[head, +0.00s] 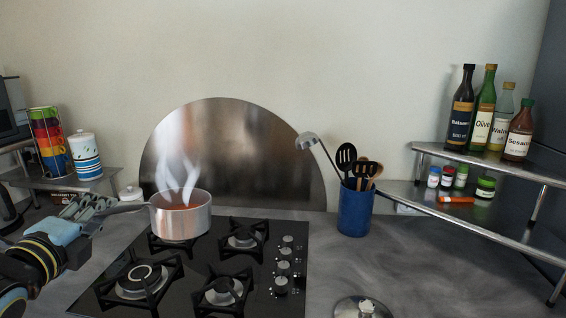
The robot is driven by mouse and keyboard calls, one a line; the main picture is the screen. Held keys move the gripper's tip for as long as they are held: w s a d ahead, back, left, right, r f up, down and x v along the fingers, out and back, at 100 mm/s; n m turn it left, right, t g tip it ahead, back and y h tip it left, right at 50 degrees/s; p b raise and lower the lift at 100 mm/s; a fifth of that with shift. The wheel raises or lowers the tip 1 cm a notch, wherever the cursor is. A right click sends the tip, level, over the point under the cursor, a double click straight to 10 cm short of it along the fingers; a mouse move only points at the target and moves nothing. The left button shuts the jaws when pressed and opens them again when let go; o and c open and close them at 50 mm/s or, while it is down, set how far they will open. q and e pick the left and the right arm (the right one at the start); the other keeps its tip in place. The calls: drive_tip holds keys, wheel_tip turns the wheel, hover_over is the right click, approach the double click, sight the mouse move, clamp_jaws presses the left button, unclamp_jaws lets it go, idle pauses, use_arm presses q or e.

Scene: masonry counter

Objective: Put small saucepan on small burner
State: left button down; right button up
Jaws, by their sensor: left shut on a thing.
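A small metal saucepan (184,222) with red contents and rising steam is upright at the back left of the black gas hob (200,262). Its dark handle (124,209) points left. My left gripper (92,207) is shut on the handle's end. The pan covers most of the back left burner; I cannot tell whether it rests on the grate or hangs just above it. The back right burner (243,239), front left burner (141,278) and front right burner (223,291) are empty. The front left one looks largest. My right gripper is out of view.
Control knobs (284,265) line the hob's right side. A blue utensil pot (355,212) stands right of the hob. A lid (362,308) lies at the front edge. A metal shelf (470,205) with bottles and jars is right. Cups (50,145) and a canister (84,158) stand left.

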use_arm(q)
drive_tip(key=s+d+r+m+g+h, duration=0.2)
drive_tip(key=s+d+r+m+h, duration=0.4)
drive_tip(key=s+d+r+h, duration=0.45)
wheel_tip(320, 180, down, 25)
drive_tip(key=d+y+b, duration=0.1)
drive_tip(key=b, duration=2.3)
drive_tip(key=shift+s+f+y, duration=0.15)
drive_tip(key=shift+f+y, duration=0.05)
drive_tip(key=shift+y, duration=0.15)
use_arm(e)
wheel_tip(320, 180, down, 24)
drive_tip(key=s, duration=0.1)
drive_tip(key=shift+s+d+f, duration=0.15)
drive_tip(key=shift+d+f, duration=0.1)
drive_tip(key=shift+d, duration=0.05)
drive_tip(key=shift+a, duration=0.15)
